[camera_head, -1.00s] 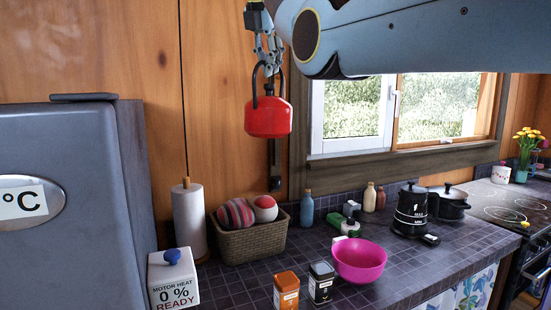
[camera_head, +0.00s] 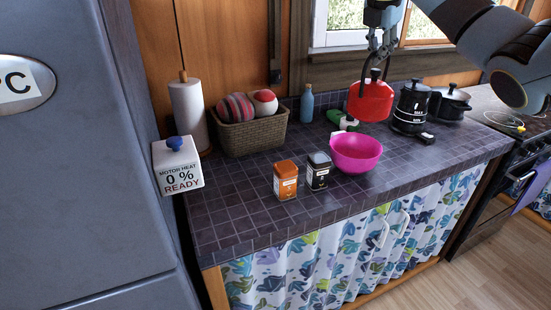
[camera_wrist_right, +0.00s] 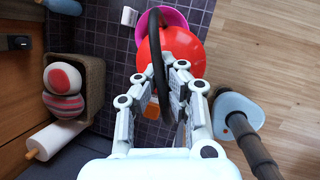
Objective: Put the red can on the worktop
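The red can (camera_head: 369,101) has a rounded red body and a black hoop handle. It hangs upright from my right gripper (camera_head: 382,52), whose fingers are closed on the handle. In the head view it appears in front of the back of the worktop (camera_head: 235,205), above and behind the pink bowl; it seems clear of the surface. In the right wrist view the can (camera_wrist_right: 172,55) shows below the fingers (camera_wrist_right: 165,88), covering part of the pink bowl (camera_wrist_right: 176,17). The worktop is dark and tiled. My left gripper is out of view.
On the worktop stand a pink bowl (camera_head: 355,152), orange tin (camera_head: 285,180), black tin (camera_head: 318,171), wicker basket (camera_head: 250,134), paper roll (camera_head: 188,110), blue bottle (camera_head: 307,104) and black kettle (camera_head: 411,106). The front left of the worktop is clear.

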